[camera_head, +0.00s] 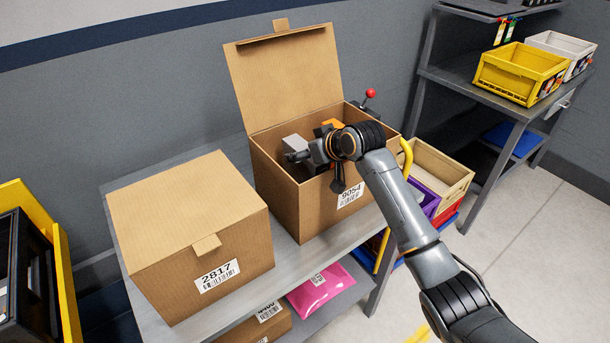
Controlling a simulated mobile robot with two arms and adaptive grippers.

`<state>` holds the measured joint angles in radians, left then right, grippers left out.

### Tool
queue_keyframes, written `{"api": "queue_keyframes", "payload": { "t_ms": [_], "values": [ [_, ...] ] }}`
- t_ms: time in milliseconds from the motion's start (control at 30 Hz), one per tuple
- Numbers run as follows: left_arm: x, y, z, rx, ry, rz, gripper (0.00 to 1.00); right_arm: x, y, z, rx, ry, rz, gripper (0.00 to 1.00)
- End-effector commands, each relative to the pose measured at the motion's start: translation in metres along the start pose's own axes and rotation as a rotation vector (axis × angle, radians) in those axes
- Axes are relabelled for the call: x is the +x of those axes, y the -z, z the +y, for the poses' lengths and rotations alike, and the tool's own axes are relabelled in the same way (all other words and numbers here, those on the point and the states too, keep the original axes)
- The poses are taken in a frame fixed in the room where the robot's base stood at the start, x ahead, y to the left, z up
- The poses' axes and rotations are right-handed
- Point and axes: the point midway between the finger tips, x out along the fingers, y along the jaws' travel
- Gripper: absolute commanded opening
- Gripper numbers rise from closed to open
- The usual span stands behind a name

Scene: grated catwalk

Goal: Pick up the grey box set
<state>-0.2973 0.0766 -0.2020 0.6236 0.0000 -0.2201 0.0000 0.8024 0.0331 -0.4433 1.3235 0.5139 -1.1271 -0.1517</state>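A light grey box-shaped item (293,142), likely the grey box set, shows its upper part inside the open cardboard box (325,210) labelled 9054. My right arm comes in from the right and reaches over the front right edge of that box. My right gripper (318,165) is in the box opening, beside the grey item in the picture and partly in front of it. Its fingers are dark and partly hidden, so I cannot tell whether they touch the grey item or are open. My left gripper is not in view.
A closed cardboard box (185,215) labelled 2817 stands left on the same grey shelf. An orange item (332,124) shows behind my wrist. The open lid (285,80) stands up at the back. A pink package (320,290) lies below. Yellow bin (520,72) stands far right.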

Motion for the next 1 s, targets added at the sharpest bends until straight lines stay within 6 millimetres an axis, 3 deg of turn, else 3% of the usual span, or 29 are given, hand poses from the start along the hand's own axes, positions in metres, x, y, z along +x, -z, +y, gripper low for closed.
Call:
{"api": "queue_keyframes", "payload": {
  "t_ms": [267,633,1000],
  "values": [
    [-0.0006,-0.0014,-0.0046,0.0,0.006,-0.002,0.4,0.0047,-0.0002,0.0001,-0.002,-0.001,0.001,0.69],
    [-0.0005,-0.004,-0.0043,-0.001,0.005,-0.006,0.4,0.0045,-0.0002,0.0002,-0.001,-0.001,0.001,0.0],
    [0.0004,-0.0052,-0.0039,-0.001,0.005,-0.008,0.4,0.0019,0.0044,0.0003,-0.002,-0.001,0.006,0.0]
  ]
}}
